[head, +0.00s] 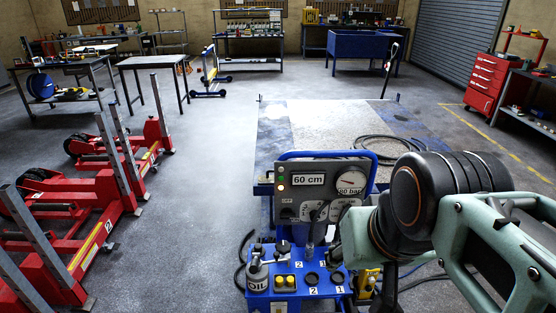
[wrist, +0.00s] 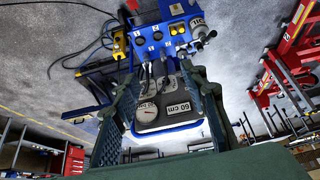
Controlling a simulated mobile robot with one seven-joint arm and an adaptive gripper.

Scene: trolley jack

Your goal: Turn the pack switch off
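The grey control panel (head: 318,192) stands in a blue tube frame and carries a "60 cm" display, a bar gauge, a green and a red light, and small controls at lower left. I cannot tell which small control is the pack switch. The panel also shows upside down in the wrist view (wrist: 166,122), between my fingers. My gripper (wrist: 160,84) is open and empty, with its two green fingers wide apart. In the head view my arm comes in from the right and covers part of the panel's lower right; the fingers are hard to make out there.
Below the panel is a blue box (head: 262,301) with numbered sockets, yellow buttons and an "OIL" can (head: 257,275). Levers rise in front of the panel. A black hose (head: 372,146) lies behind. Red jacks (head: 88,205) stand at left, with open floor between.

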